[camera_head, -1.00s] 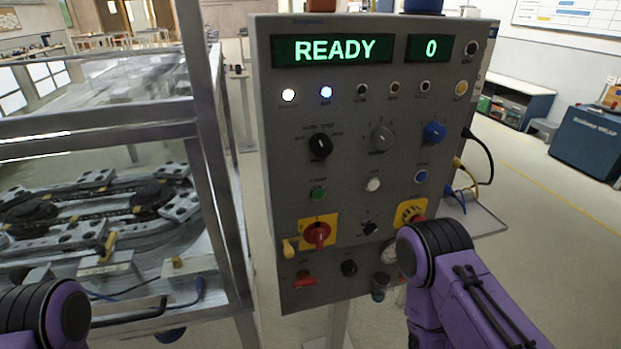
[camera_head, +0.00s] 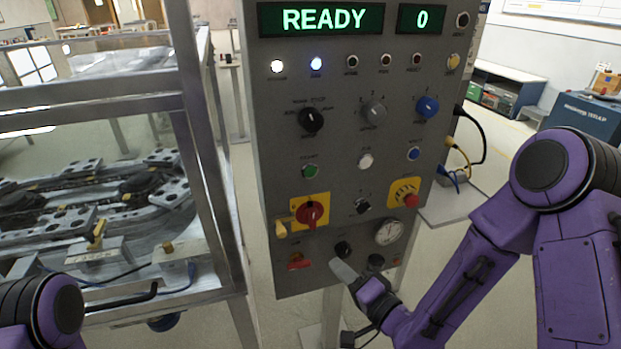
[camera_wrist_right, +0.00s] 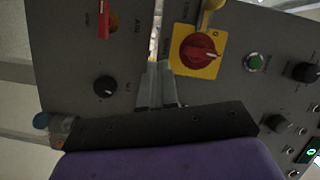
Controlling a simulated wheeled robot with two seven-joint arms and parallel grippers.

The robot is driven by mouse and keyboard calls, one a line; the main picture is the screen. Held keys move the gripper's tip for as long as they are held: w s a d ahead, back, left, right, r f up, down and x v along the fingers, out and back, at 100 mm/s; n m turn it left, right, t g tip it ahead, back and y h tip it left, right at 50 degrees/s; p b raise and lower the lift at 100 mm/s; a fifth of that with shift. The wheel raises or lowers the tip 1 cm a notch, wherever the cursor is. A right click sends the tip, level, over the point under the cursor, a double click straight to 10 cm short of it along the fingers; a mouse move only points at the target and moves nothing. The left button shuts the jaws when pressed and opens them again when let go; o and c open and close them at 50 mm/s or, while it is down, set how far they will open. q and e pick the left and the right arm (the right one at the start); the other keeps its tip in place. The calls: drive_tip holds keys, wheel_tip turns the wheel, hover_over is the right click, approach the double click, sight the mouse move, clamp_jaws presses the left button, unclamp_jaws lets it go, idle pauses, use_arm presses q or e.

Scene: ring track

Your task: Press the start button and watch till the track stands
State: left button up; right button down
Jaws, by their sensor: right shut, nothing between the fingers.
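The control panel (camera_head: 285,235) stands upright in the middle of the head view. Its display (camera_head: 320,19) reads READY and 0. The green start button (camera_head: 310,171) sits on the left of the panel, above the red rotary switch (camera_head: 310,212) on its yellow plate. My right gripper (camera_head: 342,270) is shut and empty, in front of the panel's lower edge, below the button. In the right wrist view the gripper (camera_wrist_right: 158,88) points at the panel, with the green button (camera_wrist_right: 254,62) off to the right. The ring track (camera_head: 90,190) lies at left behind a metal frame. My left gripper is out of view.
A red emergency button (camera_head: 411,200) on yellow, a gauge (camera_head: 389,232) and several knobs crowd the panel. A small side shelf (camera_head: 455,208) with cables stands at its right. The metal frame post (camera_head: 205,130) rises left of the panel. Blue cabinets stand at the back right.

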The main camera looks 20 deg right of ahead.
wheel_tip(320, 180, up, 17)
drive_tip(key=s+a+t+y+b, duration=0.1)
drive_tip(key=a+t+y, duration=0.1)
drive_tip(key=y, duration=0.6)
drive_tip(key=shift+s+a+n+t, duration=0.25)
drive_tip(key=shift+n+t, duration=0.15)
drive_tip(key=shift+t, duration=0.5)
drive_tip(key=p, duration=0.1)
approach(310, 172)
drive_tip(key=a+r, duration=0.4)
drive_tip(key=shift+w+r, duration=0.15)
drive_tip(key=shift+w, duration=1.15)
drive_tip(key=shift+w, duration=0.4)
